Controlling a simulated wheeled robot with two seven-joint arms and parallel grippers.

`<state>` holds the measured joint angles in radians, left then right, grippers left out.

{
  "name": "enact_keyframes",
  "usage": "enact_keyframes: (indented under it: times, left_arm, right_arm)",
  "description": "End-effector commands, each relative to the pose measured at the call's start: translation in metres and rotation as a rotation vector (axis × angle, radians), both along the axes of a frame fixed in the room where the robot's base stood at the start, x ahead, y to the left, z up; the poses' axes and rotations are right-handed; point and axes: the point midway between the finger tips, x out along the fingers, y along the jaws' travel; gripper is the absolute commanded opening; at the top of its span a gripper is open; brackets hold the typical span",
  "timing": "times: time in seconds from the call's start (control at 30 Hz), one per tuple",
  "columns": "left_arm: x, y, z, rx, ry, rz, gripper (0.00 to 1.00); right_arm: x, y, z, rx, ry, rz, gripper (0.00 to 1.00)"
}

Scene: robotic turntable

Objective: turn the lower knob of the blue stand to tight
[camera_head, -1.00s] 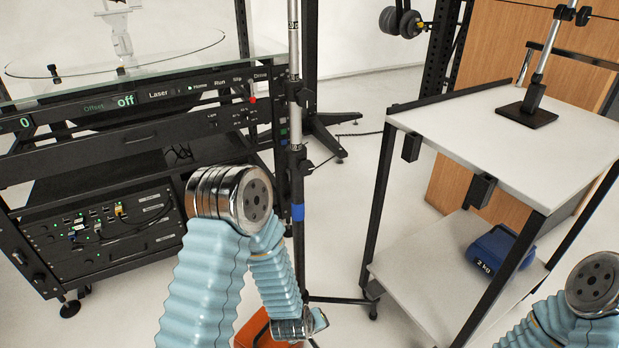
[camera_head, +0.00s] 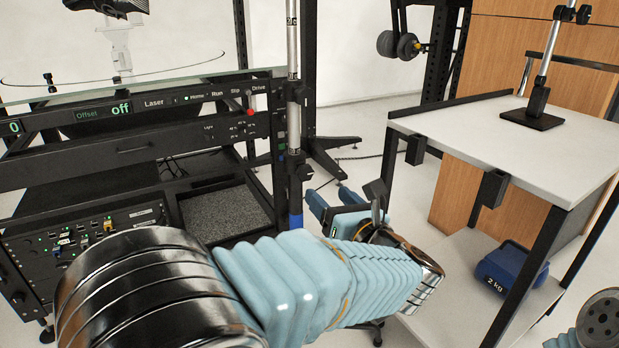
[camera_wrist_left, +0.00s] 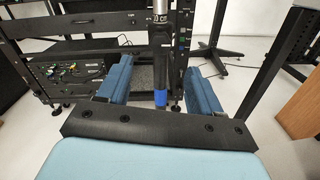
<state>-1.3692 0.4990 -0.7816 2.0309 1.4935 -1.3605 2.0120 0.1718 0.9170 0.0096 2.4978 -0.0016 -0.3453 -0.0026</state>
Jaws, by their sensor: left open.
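The stand (camera_head: 293,42) is an upright grey pole with a blue band (camera_head: 296,221). Its lower knob (camera_head: 303,171) is a dark clamp piece just above the band; its turn mark is too small to read. Another dark knob (camera_head: 301,93) sits higher on the pole. My left gripper (camera_head: 332,199) is open and empty, just right of the pole and a little below the lower knob. In the left wrist view, its blue fingers (camera_wrist_left: 158,78) frame the pole and the blue band (camera_wrist_left: 160,98), but contact is not visible.
A black rack (camera_head: 130,150) with a control panel stands left of the pole. A white-topped cart (camera_head: 480,125) stands at the right, with a blue 2 kg weight (camera_head: 512,268) on its lower shelf. Floor shows between the pole and the cart.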

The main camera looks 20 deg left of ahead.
Motion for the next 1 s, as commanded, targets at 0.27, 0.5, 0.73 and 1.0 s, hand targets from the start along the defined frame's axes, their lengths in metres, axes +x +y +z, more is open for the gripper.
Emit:
enact_keyframes:
  times: [0.27,0.5,0.73,1.0]
  left_arm:
    - [0.047,0.043,0.0,0.004,0.001,0.001,0.65]
    - [0.069,0.063,0.0,0.004,0.001,-0.001,0.65]
    - [0.072,0.065,0.0,0.004,0.002,-0.003,0.65]
    - [0.072,0.065,0.0,0.005,0.002,-0.003,0.41]
  right_arm:
    - [0.0,0.0,0.0,0.0,0.0,0.0,0.7]
    - [0.0,0.0,0.0,0.0,0.0,0.0,0.7]
    - [0.0,0.0,0.0,0.0,0.0,0.0,0.7]
    - [0.0,0.0,0.0,0.0,0.0,0.0,0.7]
